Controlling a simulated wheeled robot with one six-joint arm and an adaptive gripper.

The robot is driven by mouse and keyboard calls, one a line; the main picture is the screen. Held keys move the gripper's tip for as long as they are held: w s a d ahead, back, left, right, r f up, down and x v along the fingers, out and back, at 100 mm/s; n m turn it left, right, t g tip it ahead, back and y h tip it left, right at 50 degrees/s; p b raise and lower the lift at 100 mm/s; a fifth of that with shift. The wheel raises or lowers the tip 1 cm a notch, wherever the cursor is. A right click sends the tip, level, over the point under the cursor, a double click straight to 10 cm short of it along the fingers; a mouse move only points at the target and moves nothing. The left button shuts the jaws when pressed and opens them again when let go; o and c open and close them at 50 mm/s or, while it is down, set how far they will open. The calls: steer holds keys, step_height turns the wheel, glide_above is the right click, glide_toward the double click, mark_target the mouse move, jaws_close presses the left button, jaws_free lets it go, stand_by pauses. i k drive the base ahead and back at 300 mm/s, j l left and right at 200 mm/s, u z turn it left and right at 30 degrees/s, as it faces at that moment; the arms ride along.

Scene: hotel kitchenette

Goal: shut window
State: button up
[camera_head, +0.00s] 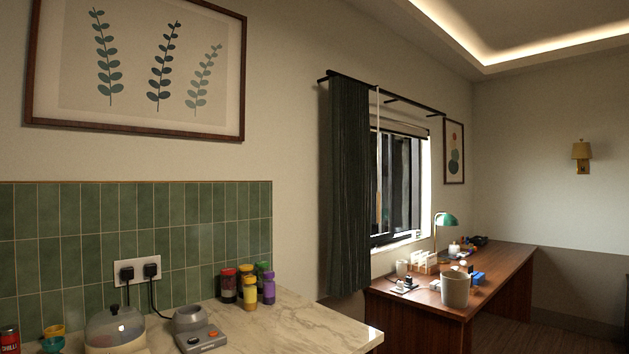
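The window (398,185) is in the wall right of centre, above the far end of the wall behind the desk. It has dark frames and a pale reveal. A dark green curtain (349,185) hangs over its left side and hides that part. From this angle I cannot tell how far the window is open. My gripper is not in view.
A wooden desk (507,285) stands below the window, with a green lamp (445,220), a light bin or pot (455,290) and small items on it. A marble counter (305,322) with several jars and a kettle-like appliance (115,328) fills the lower left. Dark floor shows at right.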

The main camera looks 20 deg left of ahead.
mark_target(388, 235)
steer(key=u, duration=0.4)
steer(key=i+z, duration=0.25)
steer(key=i, duration=0.3)
steer(key=i+l+z, duration=0.15)
steer(key=i+z, duration=0.2)
steer(key=i, duration=0.25)
steer(key=i+z, duration=0.4)
steer(key=i, duration=0.2)
steer(key=i+j+z, duration=0.2)
steer(key=i+z, duration=0.15)
steer(key=i, duration=0.2)
steer(key=i+u, duration=0.1)
steer(key=i, duration=0.5)
steer(key=i+l+u, duration=0.1)
steer(key=i, duration=0.5)
steer(key=i+l+u, duration=0.1)
steer(key=i+l, duration=0.15)
steer(key=i, duration=0.35)
steer(key=i+l+u, duration=0.15)
steer(key=i+u, duration=0.3)
steer(key=i+l+u, duration=0.25)
steer(key=u, duration=0.2)
steer(key=i+l+u, duration=0.3)
steer(key=u, duration=0.2)
steer(key=i+l+u, duration=0.2)
steer(key=l+u, duration=0.25)
steer(key=l, duration=0.05)
